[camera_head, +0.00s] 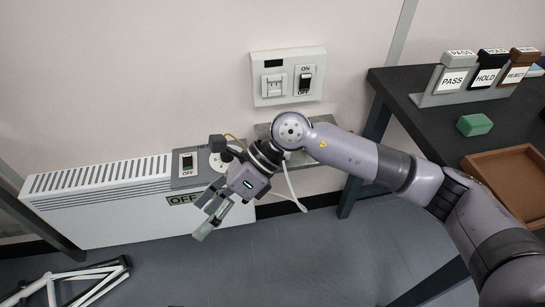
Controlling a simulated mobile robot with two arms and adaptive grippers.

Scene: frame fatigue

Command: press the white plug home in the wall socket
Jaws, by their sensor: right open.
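The wall socket panel (311,55) is a white plate on the wall at the upper middle. On its left half is a small white block (273,85), which looks like the plug at the socket; I cannot tell how deep it sits. A black rocker switch (305,80) marked ON and OFF is on its right half. My right gripper (211,213) is below and left of the panel, in front of the heater, pointing down-left. It is open, with nothing seen between its fingers. My left gripper is out of view.
A white heater (110,215) with an OFF label (184,199) stands against the wall. A white cord (292,187) hangs behind my right wrist. The dark table (425,120) at right bears labelled blocks, a green block (474,125) and a brown tray (478,170).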

